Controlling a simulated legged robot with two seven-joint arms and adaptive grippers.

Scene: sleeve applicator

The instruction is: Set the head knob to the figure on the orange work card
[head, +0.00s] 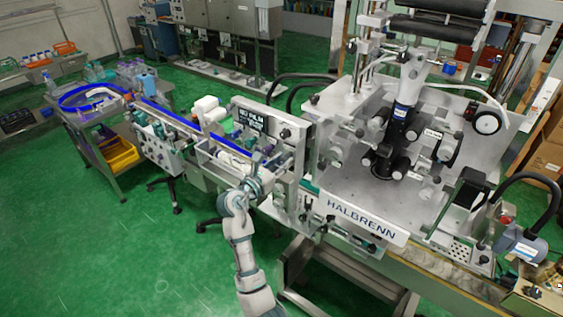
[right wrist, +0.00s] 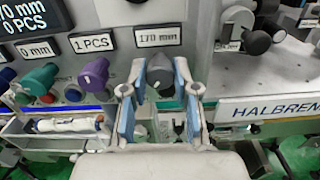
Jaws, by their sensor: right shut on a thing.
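In the right wrist view a dark grey knob (right wrist: 162,72) sits on the machine's front panel, under a white label (right wrist: 158,36) that reads 170 mm. My right gripper (right wrist: 161,88) is shut on this knob, one blue-padded finger on each side. In the head view my right gripper (head: 272,172) is at the panel, left of the HALBRENN plate; the knob is too small to tell there. A dark display (right wrist: 38,17), cut by the frame edge, shows 170 mm and 0 PCS. I cannot make out the orange work card. My left gripper is not in view.
Left of the held knob are a purple knob (right wrist: 94,75) labelled 1 PCS and a teal knob (right wrist: 38,80) labelled 0 mm. The HALBRENN plate (head: 362,219) is to the right. Green floor lies open at the left.

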